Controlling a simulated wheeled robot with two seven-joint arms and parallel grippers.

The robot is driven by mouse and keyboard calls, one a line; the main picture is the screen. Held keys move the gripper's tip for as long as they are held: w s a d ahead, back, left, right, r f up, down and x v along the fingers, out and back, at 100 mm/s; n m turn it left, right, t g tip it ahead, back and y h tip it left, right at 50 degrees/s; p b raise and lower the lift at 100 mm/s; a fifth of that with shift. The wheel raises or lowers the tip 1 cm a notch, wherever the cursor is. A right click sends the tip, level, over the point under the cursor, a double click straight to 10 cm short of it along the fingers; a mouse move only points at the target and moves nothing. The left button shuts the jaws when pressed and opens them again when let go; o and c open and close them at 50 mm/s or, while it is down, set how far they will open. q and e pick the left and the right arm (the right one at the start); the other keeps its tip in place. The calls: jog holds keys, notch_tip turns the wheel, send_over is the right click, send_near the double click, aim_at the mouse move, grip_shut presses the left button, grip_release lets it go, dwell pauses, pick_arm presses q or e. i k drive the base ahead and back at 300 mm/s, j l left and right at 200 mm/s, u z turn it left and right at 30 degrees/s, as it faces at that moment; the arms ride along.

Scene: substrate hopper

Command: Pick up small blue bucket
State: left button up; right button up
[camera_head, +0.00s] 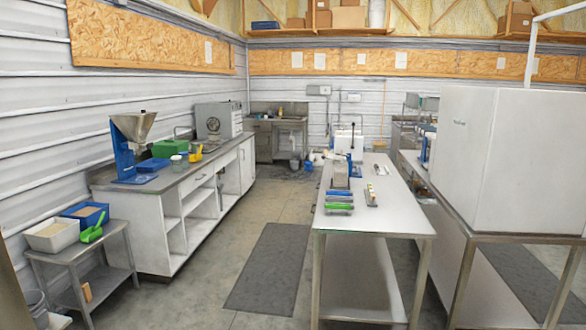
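A small blue item (308,165) sits on the floor at the far end of the room, near the sink unit. It is too small to tell for sure whether it is a bucket. A greyish bucket-like container (294,164) stands just left of it. A blue rectangular bin (85,213) with light-brown contents sits on the low metal table at the lower left, behind a white bin (54,235) with similar contents. A green scoop (93,229) lies beside them. Neither of my grippers is in view.
A long counter (185,178) along the left wall carries a blue hopper machine (128,150). The aisle with a dark mat (268,265) is clear.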

aim_at(308, 165)
jog(key=i+u, duration=0.4)
jog(key=i, duration=1.15)
jog(key=i+j+u, duration=0.1)
jog(key=i+u, duration=0.15)
jog(key=i, duration=0.75)
jog(key=i+l+u, duration=0.1)
jog(key=i+u, duration=0.15)
jog(key=i, duration=0.7)
jog(key=i+l+z, duration=0.1)
jog(key=i+z, duration=0.25)
jog(key=i, duration=0.25)
jog(key=i+j+z, duration=0.1)
jog(key=i+z, duration=0.2)
jog(key=i, duration=0.3)
jog(key=i+j+z, duration=0.2)
jog(key=i+z, duration=0.15)
jog(key=i, duration=0.3)
jog(key=i+z, duration=0.15)
jog(key=i, duration=4.9)
